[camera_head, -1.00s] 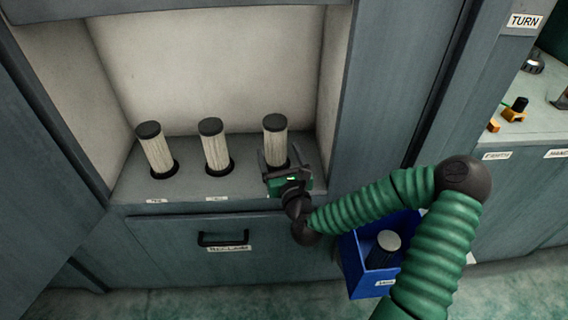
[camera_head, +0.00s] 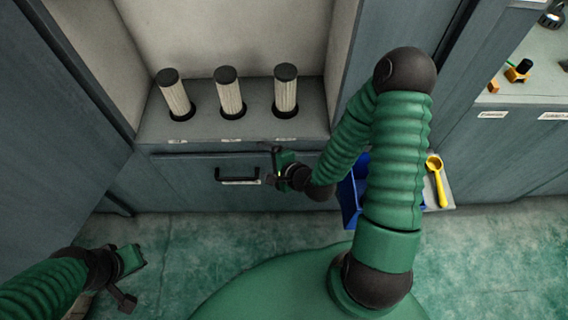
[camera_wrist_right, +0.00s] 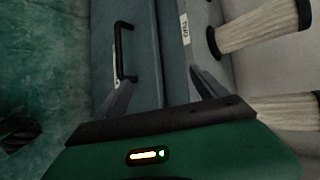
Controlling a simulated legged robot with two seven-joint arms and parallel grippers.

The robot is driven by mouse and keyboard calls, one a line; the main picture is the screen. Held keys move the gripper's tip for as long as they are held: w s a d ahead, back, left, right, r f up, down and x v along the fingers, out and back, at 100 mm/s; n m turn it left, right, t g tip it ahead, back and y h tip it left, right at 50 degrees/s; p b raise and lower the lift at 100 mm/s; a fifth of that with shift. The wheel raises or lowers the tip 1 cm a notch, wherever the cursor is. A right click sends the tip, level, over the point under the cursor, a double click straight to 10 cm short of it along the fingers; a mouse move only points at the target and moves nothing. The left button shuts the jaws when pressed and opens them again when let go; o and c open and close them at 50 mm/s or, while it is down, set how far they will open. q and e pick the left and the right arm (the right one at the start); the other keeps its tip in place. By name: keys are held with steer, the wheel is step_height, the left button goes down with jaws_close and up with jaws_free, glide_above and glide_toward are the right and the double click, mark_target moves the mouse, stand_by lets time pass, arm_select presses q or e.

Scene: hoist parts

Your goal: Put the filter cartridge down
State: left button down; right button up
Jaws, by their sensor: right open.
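Three pale pleated filter cartridges with black caps stand in round holes on the cabinet shelf: the left one (camera_head: 176,97), the middle one (camera_head: 229,96) and the right one (camera_head: 285,95). My right gripper (camera_head: 271,165) is open and empty, below the shelf edge in front of the drawer, apart from the right cartridge. In the right wrist view nothing is between its fingers (camera_wrist_right: 163,95); two cartridges (camera_wrist_right: 258,31) show at the right. My left gripper (camera_head: 122,278) hangs low at the left over the floor; its jaw opening is unclear.
The drawer front has a black handle (camera_head: 237,181). A blue bin (camera_head: 348,204) is mostly hidden behind my right arm, with its contents out of sight. A yellow tool (camera_head: 437,180) lies right of it. A side counter (camera_head: 530,90) holds small parts.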

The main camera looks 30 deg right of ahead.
steer(key=s+a+r+n+g+h, duration=0.1)
steer(key=s+r+n+g, duration=0.3)
steer(key=n, duration=0.6)
steer(key=s+a+r+n+g+h, duration=0.1)
steer(key=s+r+n+g, duration=0.3)
steer(key=s+n, duration=0.4)
steer(key=shift+r+n, duration=0.4)
steer(key=shift+n, duration=0.6)
steer(key=shift+a, duration=0.2)
